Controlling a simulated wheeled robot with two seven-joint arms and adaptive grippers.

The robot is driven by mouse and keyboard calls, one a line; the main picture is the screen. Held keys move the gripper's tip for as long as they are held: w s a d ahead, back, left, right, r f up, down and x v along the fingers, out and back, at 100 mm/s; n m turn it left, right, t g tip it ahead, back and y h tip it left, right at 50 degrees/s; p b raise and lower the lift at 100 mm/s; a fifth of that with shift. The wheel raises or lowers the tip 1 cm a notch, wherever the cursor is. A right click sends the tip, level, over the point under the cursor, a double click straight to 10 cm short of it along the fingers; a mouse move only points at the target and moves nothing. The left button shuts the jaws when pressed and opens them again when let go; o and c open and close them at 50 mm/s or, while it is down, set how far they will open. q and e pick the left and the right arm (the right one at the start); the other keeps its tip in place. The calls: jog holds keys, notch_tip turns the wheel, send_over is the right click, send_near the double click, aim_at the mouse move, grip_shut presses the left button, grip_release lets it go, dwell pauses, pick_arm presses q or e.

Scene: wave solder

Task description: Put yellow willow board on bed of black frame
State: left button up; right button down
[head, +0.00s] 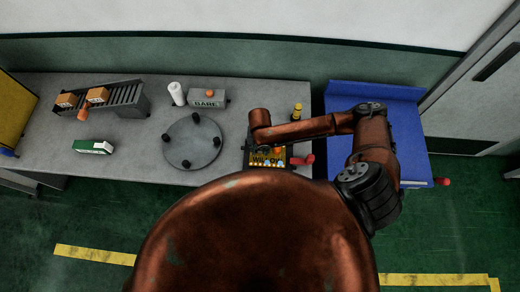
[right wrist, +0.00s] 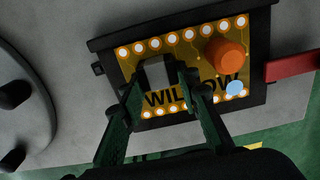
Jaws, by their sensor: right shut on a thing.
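The yellow board (right wrist: 205,72) marked WILLOW has rows of white pads, a grey block, an orange knob and a pale blue dot. It shows inside the outline of the black frame (right wrist: 259,62), which has a red handle. In the head view the board (head: 267,163) and the frame (head: 246,157) are at the table's front edge, partly hidden by my arm. My right gripper (right wrist: 155,85) is shut on the board's grey block. I cannot tell whether the board touches the frame's bed. My left gripper is not in view.
A round grey plate (head: 190,148) with several black posts stands left of the frame. Behind it are a box marked BARE (head: 207,99) and a white cylinder (head: 177,93). A rack (head: 125,97) stands at far left. A blue surface (head: 415,140) lies right.

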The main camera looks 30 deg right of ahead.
jog(key=shift+f, duration=0.15)
jog(key=c, duration=1.4)
grip_release()
notch_tip(320, 180, up, 12)
jog(key=shift+f, duration=0.1)
